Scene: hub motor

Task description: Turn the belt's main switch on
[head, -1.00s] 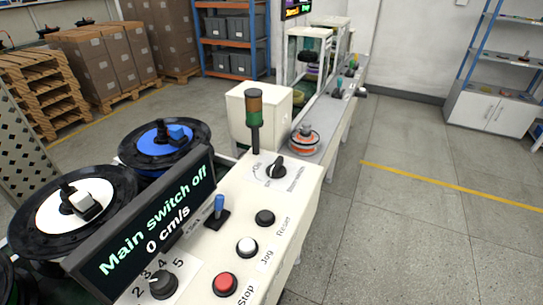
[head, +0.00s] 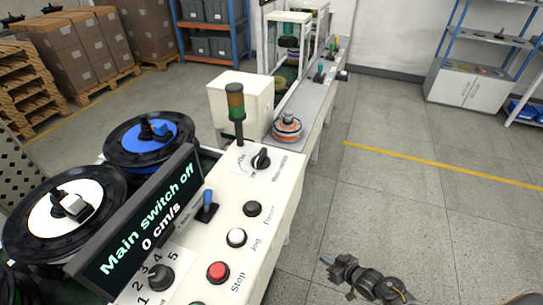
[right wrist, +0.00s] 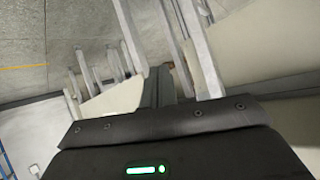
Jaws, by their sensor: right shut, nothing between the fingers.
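The main switch is a black rotary knob (head: 261,159) on a white label at the far end of the white control panel (head: 228,192). The display (head: 142,228) reads "Main switch off" and "0 cm/s". My right gripper (head: 328,263) is over the floor to the right of the panel, apart from it and well short of the knob. Its fingers also show in the right wrist view (right wrist: 160,85), shut with nothing between them. My left gripper is not in view.
The panel also carries a blue-tipped lever (head: 207,200), black Reset (head: 252,209), white Jog (head: 236,238) and red Stop (head: 218,271) buttons, and a speed dial (head: 160,278). A signal lamp (head: 236,105) stands behind the knob. The floor at right is clear.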

